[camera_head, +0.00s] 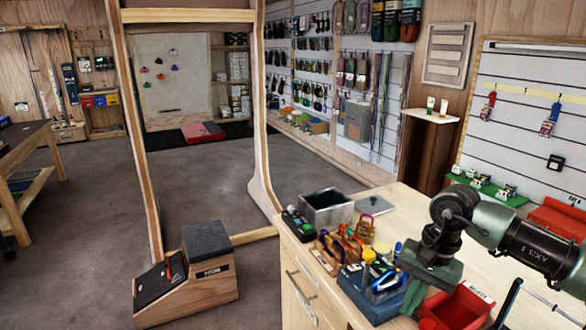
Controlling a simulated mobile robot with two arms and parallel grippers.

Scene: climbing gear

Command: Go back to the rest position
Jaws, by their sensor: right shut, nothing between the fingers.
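My right arm comes in from the right edge over a wooden workbench (405,197). Its gripper (428,268) points down above the bench's crowded middle. It looks shut and I see nothing held in it; its fingertips are hard to make out. It is close beside a blue tray of small tools (368,300) and above a red bin (458,308). I cannot tell whether it touches either. My left gripper is not in view.
An open grey metal box (327,208) and colourful carabiner-like gear (340,245) crowd the bench's left side. A wooden frame (262,110) stands on the floor, with a step-like wooden box (190,280) near its base.

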